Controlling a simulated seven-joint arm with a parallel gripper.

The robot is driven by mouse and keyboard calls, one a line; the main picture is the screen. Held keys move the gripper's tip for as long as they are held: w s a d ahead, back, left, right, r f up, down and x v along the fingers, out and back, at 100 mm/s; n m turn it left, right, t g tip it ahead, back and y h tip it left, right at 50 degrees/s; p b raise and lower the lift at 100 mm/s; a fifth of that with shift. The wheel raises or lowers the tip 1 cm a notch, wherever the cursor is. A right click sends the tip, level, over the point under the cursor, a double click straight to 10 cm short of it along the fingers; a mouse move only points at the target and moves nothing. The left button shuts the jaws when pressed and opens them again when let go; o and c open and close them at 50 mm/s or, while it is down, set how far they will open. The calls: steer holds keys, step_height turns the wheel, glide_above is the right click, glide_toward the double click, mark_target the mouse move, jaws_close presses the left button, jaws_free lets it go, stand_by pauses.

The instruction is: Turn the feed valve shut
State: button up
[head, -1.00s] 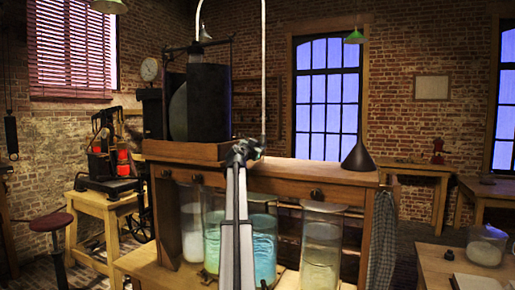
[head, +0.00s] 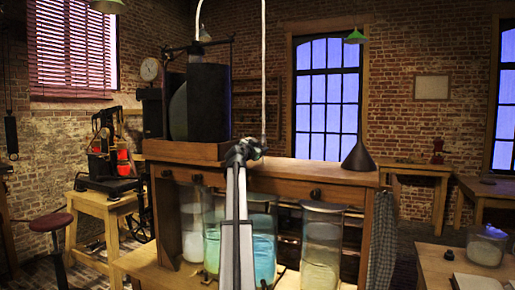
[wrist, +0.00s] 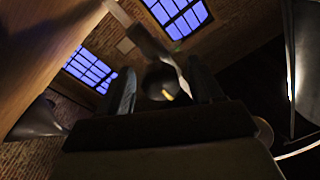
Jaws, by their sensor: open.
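My gripper (head: 246,150) is at the front edge of the wooden cabinet top in the head view, small and partly hidden by my own arm. In the wrist view its two dark fingers (wrist: 163,88) stand apart. A dark rounded knob (wrist: 158,82) shows in the gap between them, with a pale flat bar (wrist: 172,58) running beside it. This may be the feed valve, but the picture is too dark to be sure. I cannot tell whether the fingers touch it. No valve handle stands out clearly in the head view.
Glass jars with blue (head: 263,245) and pale liquid (head: 321,255) stand below the cabinet top (head: 290,168). A dark funnel (head: 357,155) stands on its right end. A black cylinder (head: 208,100) stands in a wooden tray on the left. A pale hose hangs above my gripper.

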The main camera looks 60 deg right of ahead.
steer(key=a, duration=1.3)
steer(key=shift+s+a+f, duration=0.35)
steer(key=shift+f, duration=0.1)
